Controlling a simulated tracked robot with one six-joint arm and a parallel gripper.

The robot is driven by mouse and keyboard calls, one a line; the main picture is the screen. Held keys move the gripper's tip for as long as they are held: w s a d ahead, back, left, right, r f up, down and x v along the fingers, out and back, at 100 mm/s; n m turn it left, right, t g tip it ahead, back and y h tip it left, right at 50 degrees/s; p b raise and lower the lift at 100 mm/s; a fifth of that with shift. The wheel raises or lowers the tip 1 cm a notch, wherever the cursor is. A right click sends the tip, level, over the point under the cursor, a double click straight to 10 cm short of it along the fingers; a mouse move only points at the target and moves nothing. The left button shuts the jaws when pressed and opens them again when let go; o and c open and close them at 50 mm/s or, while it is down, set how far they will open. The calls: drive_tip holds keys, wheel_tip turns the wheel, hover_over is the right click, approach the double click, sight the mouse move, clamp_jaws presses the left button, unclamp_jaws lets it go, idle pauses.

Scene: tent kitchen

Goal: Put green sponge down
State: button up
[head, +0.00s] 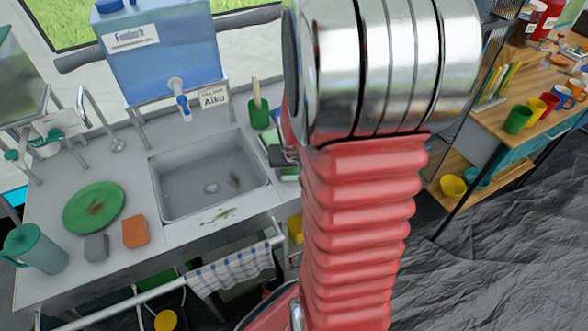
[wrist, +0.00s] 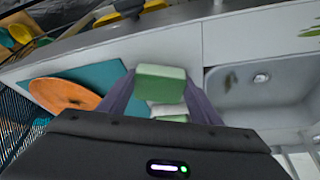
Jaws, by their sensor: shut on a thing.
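The green sponge (wrist: 160,84) is between the two fingers of my gripper (wrist: 160,90) in the wrist view. My gripper is shut on it. The sponge appears above the counter (wrist: 190,55), between the sink and a teal mat; I cannot tell whether it touches anything below. A whitish and green shape (wrist: 170,112) shows just below the sponge, and I cannot tell what it is. In the head view, my red arm hides most of the gripper and the counter at the sink's right side.
The sink (head: 208,178) lies left of my arm. An orange plate (wrist: 62,94) is on the teal mat (wrist: 103,73). A green cup (head: 259,117) holding a brush stands behind.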

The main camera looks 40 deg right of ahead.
drive_tip(key=o, duration=0.9)
drive_tip(key=shift+r, duration=0.1)
drive_tip(key=v, duration=1.2)
drive_tip(key=s+a+r+n+y, duration=0.1)
drive_tip(key=a+r+n, duration=0.1)
drive_tip(key=a, duration=0.6)
drive_tip(key=s+a+r+n+t+y, duration=0.1)
drive_tip(key=s+a+r+n, duration=0.1)
drive_tip(key=a, duration=0.5)
drive_tip(key=s+a+r+n+t, duration=0.1)
drive_tip(key=s+a+r+n, duration=0.1)
drive_tip(key=a+r, duration=0.3)
drive_tip(key=a+n, duration=0.1)
drive_tip(key=a, duration=0.2)
drive_tip(key=shift+s+a+r+n+y, duration=0.2)
drive_tip(key=shift+a+r+n+y, duration=0.1)
drive_tip(key=shift+n+y, duration=0.1)
